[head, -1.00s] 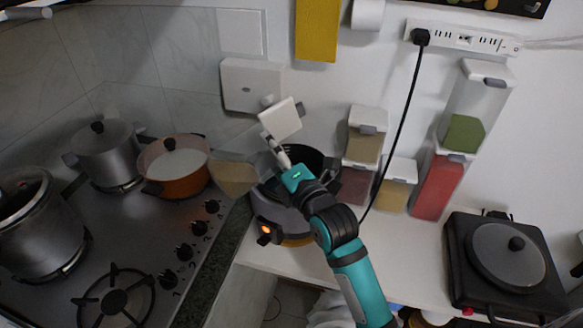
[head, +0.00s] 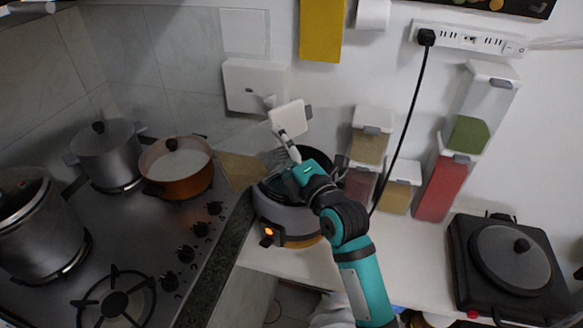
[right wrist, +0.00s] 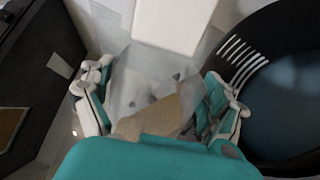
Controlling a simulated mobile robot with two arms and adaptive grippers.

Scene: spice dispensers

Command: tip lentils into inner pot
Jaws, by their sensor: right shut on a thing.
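My right gripper (head: 288,168) is shut on a clear dispenser with a white lid (head: 290,118). Tan lentils (head: 242,170) lie at its lower left end in the head view, so it looks tilted. The right wrist view shows the dispenser between the fingers (right wrist: 160,100), with the tan lentils (right wrist: 165,115) inside. The dark inner pot (right wrist: 290,90) is to the right there, beside the gripper. In the head view it sits in the grey cooker (head: 285,218), partly hidden by my gripper and arm. I see no lentils falling. My left gripper is not in view.
Several other dispensers (head: 436,188) stand along the wall to the right. A black cord (head: 405,125) hangs behind my arm. The stove at left holds an orange pot (head: 180,185) and steel pots (head: 108,160).

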